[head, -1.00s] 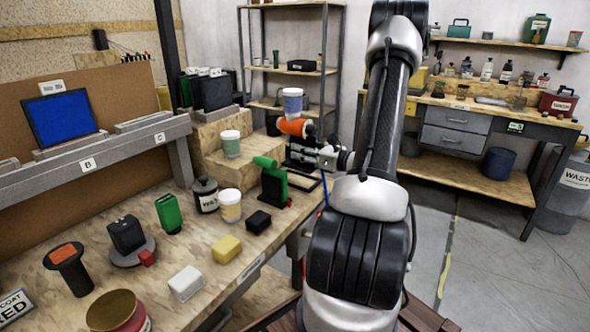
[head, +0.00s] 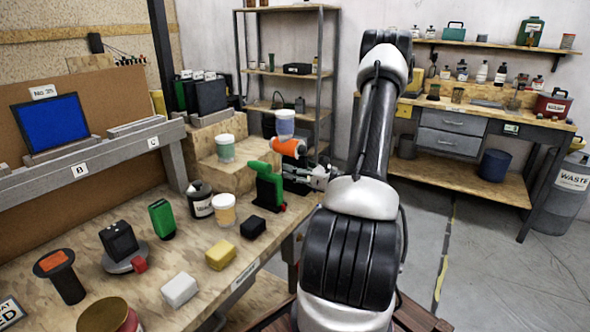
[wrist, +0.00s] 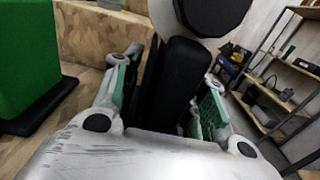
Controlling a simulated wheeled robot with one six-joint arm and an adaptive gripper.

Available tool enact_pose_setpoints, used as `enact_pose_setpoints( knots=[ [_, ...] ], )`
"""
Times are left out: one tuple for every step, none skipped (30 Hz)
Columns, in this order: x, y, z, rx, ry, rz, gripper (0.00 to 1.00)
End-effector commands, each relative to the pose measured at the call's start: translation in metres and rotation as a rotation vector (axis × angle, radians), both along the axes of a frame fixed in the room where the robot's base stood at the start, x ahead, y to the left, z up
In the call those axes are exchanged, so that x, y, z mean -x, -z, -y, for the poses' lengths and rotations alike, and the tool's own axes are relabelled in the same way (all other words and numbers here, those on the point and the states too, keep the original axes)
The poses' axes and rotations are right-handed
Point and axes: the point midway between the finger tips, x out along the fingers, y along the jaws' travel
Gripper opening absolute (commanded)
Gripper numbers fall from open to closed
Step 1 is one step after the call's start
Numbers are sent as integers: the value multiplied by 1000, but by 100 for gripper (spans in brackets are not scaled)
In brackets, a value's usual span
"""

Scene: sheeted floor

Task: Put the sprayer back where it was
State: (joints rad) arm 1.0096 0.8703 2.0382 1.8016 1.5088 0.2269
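The sprayer has an orange body (head: 287,147), a pale blue and white cup (head: 285,122) on top and a black handle (wrist: 176,85). My gripper (head: 301,176) is shut on the handle. In the wrist view the fingers lie on both sides of the handle. The sprayer is roughly upright, beside the right end of the workbench (head: 225,285). The head view does not show clearly how high its lower end is. A green tool-shaped thing (head: 267,186) on a black base stands just left of my gripper; its green side (wrist: 28,60) fills the left of the wrist view.
A black bottle (head: 200,200), a tan cup (head: 223,214), a black block (head: 253,227) and a yellow block (head: 221,254) are on the bench. A metal shelf (head: 290,74) stands at the back.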

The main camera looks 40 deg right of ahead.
Motion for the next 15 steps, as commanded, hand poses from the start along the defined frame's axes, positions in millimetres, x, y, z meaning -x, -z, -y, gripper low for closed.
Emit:
enact_pose_setpoints(
  knots=[
    [0, 0, 0, 0, 0, 0, 53],
    [0, 0, 0, 0, 0, 0, 53],
    [0, 0, 0, 0, 0, 0, 53],
    [0, 0, 0, 0, 0, 0, 53],
    [0, 0, 0, 0, 0, 0, 53],
    [0, 0, 0, 0, 0, 0, 53],
    [0, 0, 0, 0, 0, 0, 53],
    [0, 0, 0, 0, 0, 0, 53],
    [0, 0, 0, 0, 0, 0, 53],
    [0, -1, 0, 1, 0, 0, 53],
    [0, -3, 0, 1, 0, 0, 53],
    [2, -3, 1, 1, 1, 0, 53],
    [5, -3, 2, 0, 1, 0, 53],
    [9, -3, 4, 0, 1, 0, 53],
    [15, -3, 6, 0, 3, 0, 53]
  ],
)
